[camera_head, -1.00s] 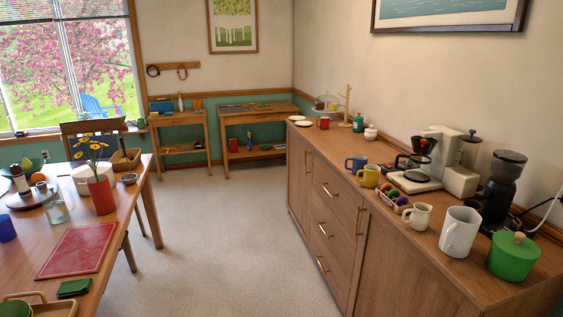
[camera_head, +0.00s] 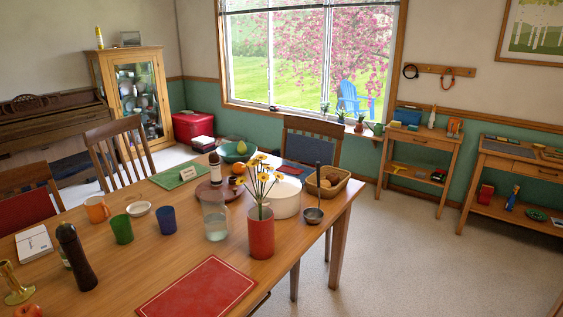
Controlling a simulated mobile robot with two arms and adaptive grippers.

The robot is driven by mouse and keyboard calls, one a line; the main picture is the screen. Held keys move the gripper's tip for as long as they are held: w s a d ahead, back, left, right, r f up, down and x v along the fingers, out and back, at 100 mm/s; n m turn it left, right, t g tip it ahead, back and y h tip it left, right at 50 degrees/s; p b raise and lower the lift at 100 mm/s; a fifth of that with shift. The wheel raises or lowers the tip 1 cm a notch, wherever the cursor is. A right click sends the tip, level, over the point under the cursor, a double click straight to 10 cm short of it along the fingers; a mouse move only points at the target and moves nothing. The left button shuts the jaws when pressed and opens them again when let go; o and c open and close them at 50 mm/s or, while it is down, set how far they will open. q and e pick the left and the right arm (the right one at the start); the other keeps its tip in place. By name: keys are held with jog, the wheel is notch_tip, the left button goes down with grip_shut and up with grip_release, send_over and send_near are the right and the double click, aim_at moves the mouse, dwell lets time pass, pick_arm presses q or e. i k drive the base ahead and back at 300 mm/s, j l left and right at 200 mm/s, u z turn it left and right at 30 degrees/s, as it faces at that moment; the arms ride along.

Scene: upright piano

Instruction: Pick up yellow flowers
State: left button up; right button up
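The yellow flowers (camera_head: 258,179) stand in a red cylindrical vase (camera_head: 261,232) near the right end of the wooden dining table (camera_head: 130,265). Their stems rise upright and spread a little above the vase rim. The lower stems are hidden inside the vase. Neither of my grippers shows in the head view.
A glass jar (camera_head: 215,218) stands just left of the vase, a white pot (camera_head: 284,198) behind it, and a ladle (camera_head: 314,213) to its right. A red placemat (camera_head: 198,289) lies in front. A chair (camera_head: 312,143) stands behind the table. Floor (camera_head: 400,250) on the right is clear.

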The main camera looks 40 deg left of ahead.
aim_at(263, 177)
jog(key=i, duration=0.95)
jog(key=l+z, duration=0.05)
